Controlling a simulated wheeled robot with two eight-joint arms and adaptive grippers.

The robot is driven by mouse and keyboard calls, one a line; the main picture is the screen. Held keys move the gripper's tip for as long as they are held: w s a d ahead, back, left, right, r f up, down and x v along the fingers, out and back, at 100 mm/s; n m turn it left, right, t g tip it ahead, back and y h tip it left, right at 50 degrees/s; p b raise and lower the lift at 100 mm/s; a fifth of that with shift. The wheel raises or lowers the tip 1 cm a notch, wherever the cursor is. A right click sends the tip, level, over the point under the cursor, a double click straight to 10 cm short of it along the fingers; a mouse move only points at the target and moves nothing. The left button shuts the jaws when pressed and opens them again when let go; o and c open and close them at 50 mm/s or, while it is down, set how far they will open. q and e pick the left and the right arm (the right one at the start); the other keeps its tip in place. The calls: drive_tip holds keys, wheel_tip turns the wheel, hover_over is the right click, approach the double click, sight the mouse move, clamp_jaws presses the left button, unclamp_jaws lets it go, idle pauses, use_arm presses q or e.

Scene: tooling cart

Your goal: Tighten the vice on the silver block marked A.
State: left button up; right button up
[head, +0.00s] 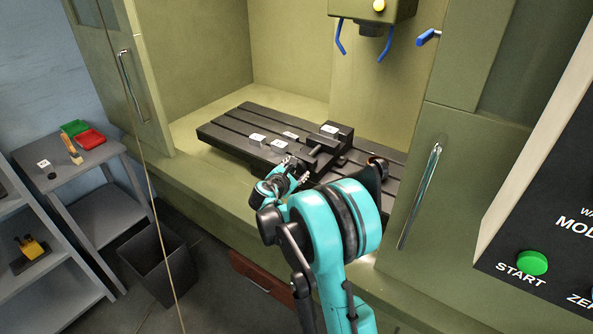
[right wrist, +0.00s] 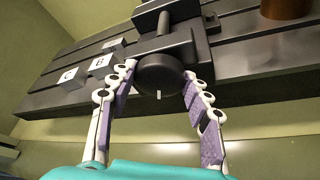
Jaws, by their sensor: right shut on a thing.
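The black vice (head: 341,142) stands on the slotted machine table. A pale block (head: 330,129) sits at its jaws; its mark is too small to read. The vice's screw and dark round handle (right wrist: 160,74) point toward my right gripper. In the right wrist view, my right gripper (right wrist: 157,80) has its fingers on both sides of this handle and is shut on it. In the head view, this gripper (head: 289,172) is in front of the vice and its fingers hide the handle. My left gripper is not in view.
Loose silver blocks lie on the machine table (head: 228,128) left of the vice, including one marked C (right wrist: 70,75) and one marked B (right wrist: 99,63). A copper-coloured round part (head: 377,163) stands right of the vice. The spindle head (head: 375,12) hangs above.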

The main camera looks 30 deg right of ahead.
drive_tip(key=shift+f+m+t+b, duration=0.1)
drive_tip(key=shift+m+t+b, duration=0.25)
drive_tip(key=shift+m+t, duration=0.35)
drive_tip(key=o, duration=1.2)
drive_tip(key=shift+c, duration=0.2)
drive_tip(key=shift+s, duration=0.1)
drive_tip(key=v, duration=1.2)
